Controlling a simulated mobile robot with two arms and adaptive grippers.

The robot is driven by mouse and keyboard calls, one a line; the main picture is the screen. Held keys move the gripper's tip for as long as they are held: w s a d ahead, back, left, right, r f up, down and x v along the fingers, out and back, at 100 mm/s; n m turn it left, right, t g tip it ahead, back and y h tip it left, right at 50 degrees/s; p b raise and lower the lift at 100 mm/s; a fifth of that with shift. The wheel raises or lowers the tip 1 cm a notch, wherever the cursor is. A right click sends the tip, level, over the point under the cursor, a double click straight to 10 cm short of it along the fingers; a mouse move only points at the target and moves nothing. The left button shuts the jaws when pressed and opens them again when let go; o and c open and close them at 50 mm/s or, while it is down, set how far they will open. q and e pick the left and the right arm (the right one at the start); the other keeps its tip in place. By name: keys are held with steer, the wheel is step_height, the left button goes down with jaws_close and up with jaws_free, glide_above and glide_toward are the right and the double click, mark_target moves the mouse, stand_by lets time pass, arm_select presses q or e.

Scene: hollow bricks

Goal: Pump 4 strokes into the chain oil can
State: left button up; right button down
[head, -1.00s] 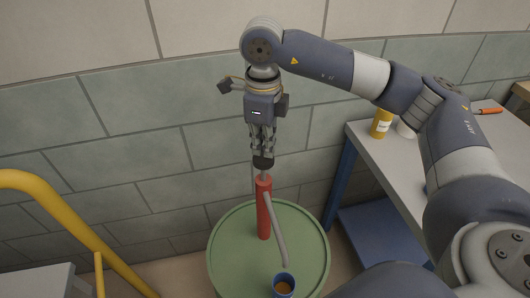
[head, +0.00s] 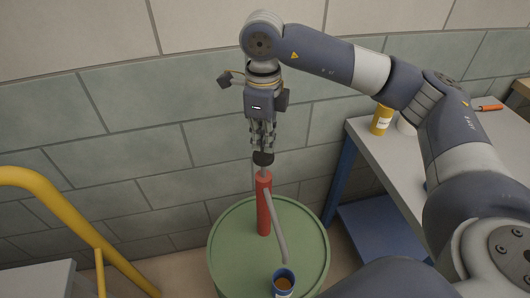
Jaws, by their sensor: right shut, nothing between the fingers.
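A red hand pump (head: 263,205) stands upright on a green drum (head: 232,262). Its black knob (head: 263,158) sits on a short grey rod above the red body. A grey spout slants down from the pump toward a blue can (head: 284,281) on the drum's near edge. Brownish liquid shows inside the can. My right gripper (head: 263,146) points straight down just above the knob, shut and with nothing between its fingers. Whether the fingertips touch the knob is hard to tell. My left gripper is not in view.
A grey workbench (head: 385,165) with blue legs stands at the right, bearing a yellow bottle (head: 381,121), a white container (head: 406,127) and an orange-handled tool (head: 489,107). A yellow rail (head: 60,208) curves along the left. A block wall is close behind the drum.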

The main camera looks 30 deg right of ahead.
mark_target(263, 154)
steer(key=shift+f+b, duration=2.55)
steer(key=shift+f, duration=0.55)
steer(key=shift+r, duration=0.1)
steer(key=shift+r+p, duration=1.95)
steer(key=shift+r, duration=1.2)
step_height(263, 154, up, 6)
steer(key=p, duration=0.3)
steer(key=shift+p, duration=0.3)
